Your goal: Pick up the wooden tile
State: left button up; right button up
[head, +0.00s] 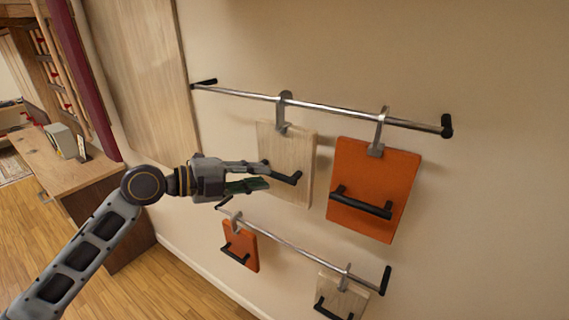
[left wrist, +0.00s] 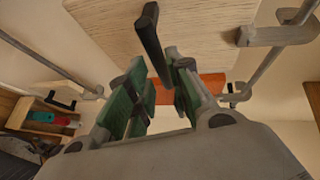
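A pale wooden tile (head: 294,148) hangs by a metal hook from the upper wall rail. It has a black bar handle (head: 287,178) low on its front. My left gripper (head: 272,178) reaches in from the left, level with that handle. In the left wrist view the wooden tile (left wrist: 200,28) fills the top, and the handle's near end (left wrist: 152,42) lies between the green-padded fingers (left wrist: 158,75). The fingers are apart, with gaps seen beside the handle. A second, smaller wooden tile (head: 340,294) hangs on the lower rail. My right gripper is not in view.
An orange tile (head: 372,185) hangs close to the right on the upper rail (head: 340,110). A smaller orange tile (head: 240,243) hangs on the lower rail (head: 290,246), below my gripper. A wooden desk (head: 60,170) stands at the left. The wall right of the tiles is bare.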

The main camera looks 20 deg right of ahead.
aim_at(274, 172)
pick_arm(q)
jog(key=shift+p+x, duration=1.1)
jog(key=shift+x, duration=1.3)
grip_shut()
jog(key=shift+r, duration=0.1)
